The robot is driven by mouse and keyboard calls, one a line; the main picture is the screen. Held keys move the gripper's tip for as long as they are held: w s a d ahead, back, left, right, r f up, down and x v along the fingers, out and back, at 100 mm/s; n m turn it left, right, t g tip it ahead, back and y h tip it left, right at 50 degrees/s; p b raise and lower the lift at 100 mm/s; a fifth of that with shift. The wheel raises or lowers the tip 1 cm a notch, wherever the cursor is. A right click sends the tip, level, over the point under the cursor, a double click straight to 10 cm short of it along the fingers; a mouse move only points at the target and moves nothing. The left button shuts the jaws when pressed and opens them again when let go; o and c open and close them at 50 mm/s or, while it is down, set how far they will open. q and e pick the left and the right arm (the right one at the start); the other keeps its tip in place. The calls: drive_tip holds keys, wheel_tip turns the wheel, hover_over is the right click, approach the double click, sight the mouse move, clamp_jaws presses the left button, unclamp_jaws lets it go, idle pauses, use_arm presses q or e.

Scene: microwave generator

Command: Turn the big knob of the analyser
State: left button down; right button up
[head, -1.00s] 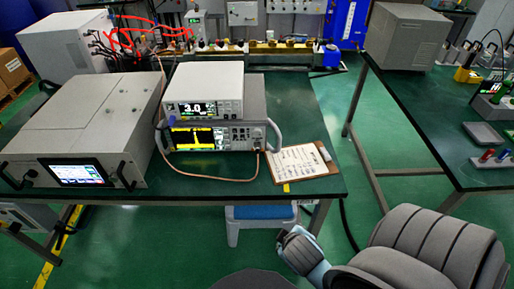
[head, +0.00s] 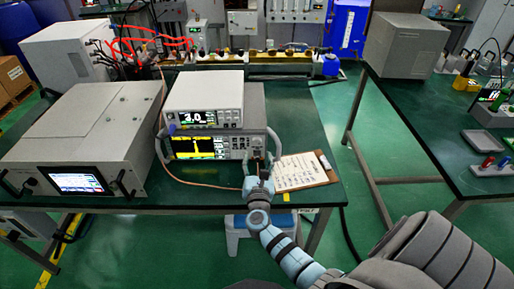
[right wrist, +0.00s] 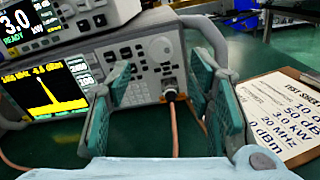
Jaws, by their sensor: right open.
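The analyser (head: 200,147) is the lower bench instrument, with a yellow trace on its screen. It also shows in the right wrist view (right wrist: 140,62), where its big round knob (right wrist: 160,47) is at the upper right of the panel. My right gripper (head: 259,167) is in front of the analyser's right end and partly hides it in the head view. In the right wrist view (right wrist: 160,75) its two green-grey fingers are wide apart with nothing between them. The knob appears between and beyond the fingertips, apart from them. My left gripper is not in view.
A second meter (head: 205,90) reading 3.0 stands on the analyser. A copper-coloured cable (right wrist: 174,125) hangs from a connector below the knob. The analyser's side handle (right wrist: 215,40) is close to the right finger. A clipboard (head: 303,172) lies to the right; a large grey cabinet (head: 85,130) stands left.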

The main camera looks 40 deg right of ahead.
sight(257, 143)
drive_tip(key=b+x, duration=0.1)
drive_tip(key=x, duration=0.4)
drive_tip(key=shift+w+d+f, duration=0.2)
drive_tip(key=shift+w+d, duration=0.05)
drive_tip(key=shift+w, duration=0.05)
drive_tip(key=shift+w+d+r, duration=0.1)
drive_tip(key=shift+w+d, duration=0.1)
drive_tip(key=shift+w, duration=0.05)
clamp_jaws()
